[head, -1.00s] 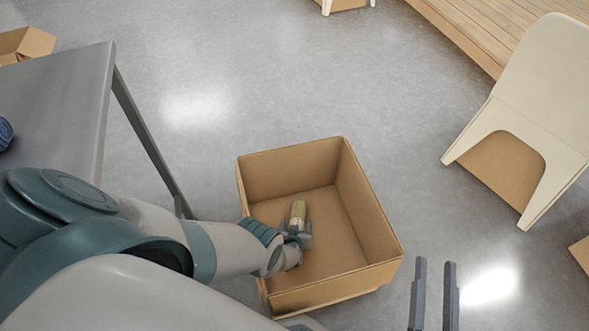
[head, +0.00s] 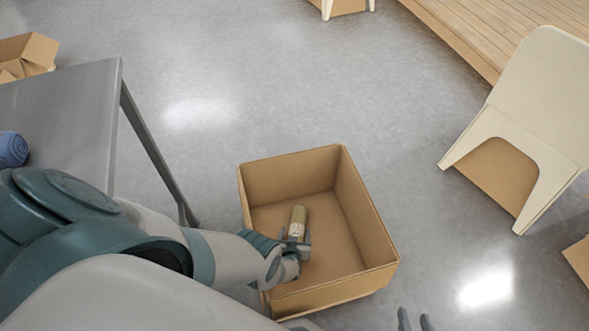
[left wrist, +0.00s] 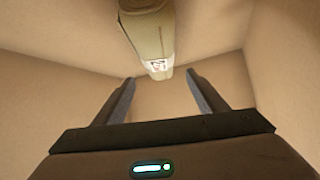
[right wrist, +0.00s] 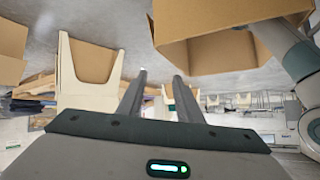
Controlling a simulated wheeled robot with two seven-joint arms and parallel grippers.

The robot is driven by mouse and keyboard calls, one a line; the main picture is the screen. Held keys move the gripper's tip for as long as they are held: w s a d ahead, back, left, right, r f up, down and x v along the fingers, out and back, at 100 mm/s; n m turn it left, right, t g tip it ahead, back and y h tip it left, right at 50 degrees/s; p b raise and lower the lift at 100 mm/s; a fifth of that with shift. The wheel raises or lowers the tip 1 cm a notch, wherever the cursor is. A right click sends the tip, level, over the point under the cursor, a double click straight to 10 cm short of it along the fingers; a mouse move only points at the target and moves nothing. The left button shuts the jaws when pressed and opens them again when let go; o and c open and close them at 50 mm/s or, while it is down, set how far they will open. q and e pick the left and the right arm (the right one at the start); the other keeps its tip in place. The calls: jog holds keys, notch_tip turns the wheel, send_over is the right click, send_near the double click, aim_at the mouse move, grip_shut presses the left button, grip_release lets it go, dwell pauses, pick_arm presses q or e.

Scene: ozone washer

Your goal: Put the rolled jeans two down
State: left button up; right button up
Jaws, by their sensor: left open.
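A khaki roll (head: 298,217) with a white label lies in the open cardboard box (head: 370,225) on the floor; I take it for the rolled jeans two. In the left wrist view the roll (left wrist: 150,35) lies beyond the fingertips, with its labelled end towards them. My left gripper (head: 297,243) is inside the box at the near end of the roll. Its fingers (left wrist: 162,90) are apart with nothing between them. My right gripper (head: 415,322) is at the bottom edge of the head view; its fingers (right wrist: 160,80) are apart and empty.
A grey table (head: 75,100) stands at the left with a blue roll (head: 12,150) on it. A cream chair (head: 535,110) stands at the right, and a wooden platform (head: 480,30) is behind it. The floor around the box is mostly clear.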

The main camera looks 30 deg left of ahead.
pick_arm(q)
jog(key=shift+p+v, duration=0.65)
jog(key=shift+v, duration=0.3)
jog(key=shift+s+r, duration=0.15)
jog(key=shift+r, duration=0.05)
pick_arm(e)
jog(key=shift+s+d+f+g+h, duration=0.5)
jog(key=shift+s+d+f+g, duration=0.9)
jog(key=shift+s, duration=0.2)
jog(key=shift+a, duration=0.1)
